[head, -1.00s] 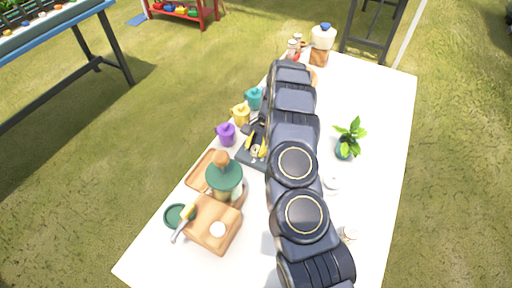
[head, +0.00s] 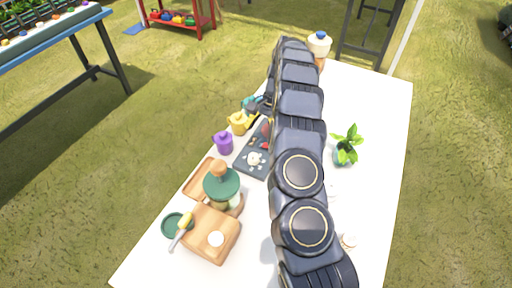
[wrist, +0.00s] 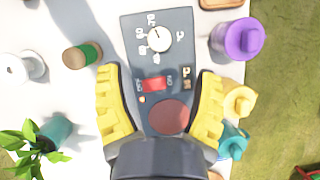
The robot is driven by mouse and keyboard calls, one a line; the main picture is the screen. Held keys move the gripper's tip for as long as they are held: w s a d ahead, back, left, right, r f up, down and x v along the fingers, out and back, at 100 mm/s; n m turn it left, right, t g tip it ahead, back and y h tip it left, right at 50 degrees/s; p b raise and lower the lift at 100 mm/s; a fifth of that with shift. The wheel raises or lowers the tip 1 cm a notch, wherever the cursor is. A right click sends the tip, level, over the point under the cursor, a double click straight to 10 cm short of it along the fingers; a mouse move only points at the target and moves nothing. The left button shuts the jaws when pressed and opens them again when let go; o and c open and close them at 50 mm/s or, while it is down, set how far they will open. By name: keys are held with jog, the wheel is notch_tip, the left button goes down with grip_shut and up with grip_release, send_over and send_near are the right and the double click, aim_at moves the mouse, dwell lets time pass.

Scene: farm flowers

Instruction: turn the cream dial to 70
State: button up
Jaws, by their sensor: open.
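The cream dial (wrist: 158,39) is a round knob on a dark grey panel (wrist: 180,62), with white markings around it too small to read. In the head view the dial (head: 253,158) shows on the panel left of my arm. My gripper (wrist: 159,72) is open and empty. Its yellow fingers stand on both sides of the panel, level with the red rocker switch (wrist: 153,85), and the dial lies beyond the fingertips. A dark red disc (wrist: 170,116) sits on the panel closer to my palm. My gripper is mostly hidden by my arm in the head view.
Purple (wrist: 238,39), yellow (wrist: 238,99) and teal (wrist: 232,141) pitchers stand right of the panel in the wrist view. A green-topped jar (wrist: 82,55) and a potted plant (wrist: 45,138) stand left. A wooden board (head: 211,248) lies at the table's near end.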

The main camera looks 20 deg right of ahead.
jog(key=v, duration=0.3)
jog(key=shift+r, duration=0.15)
dwell(0.4)
jog(key=s+a+r+n, duration=0.4)
jog(key=s+a+r, duration=0.1)
jog(key=s+r, duration=0.25)
jog(key=s+a+r+n, duration=0.3)
jog(key=s+a+r, duration=0.35)
jog(key=r, duration=0.25)
jog(key=s+d+n+h, duration=0.1)
jog(key=s+n+h, duration=0.2)
jog(key=s, duration=2)
jog(key=shift+s+d+n+t+h, duration=0.3)
jog(key=shift+s+d+n+h, duration=0.1)
jog(key=shift+n, duration=0.4)
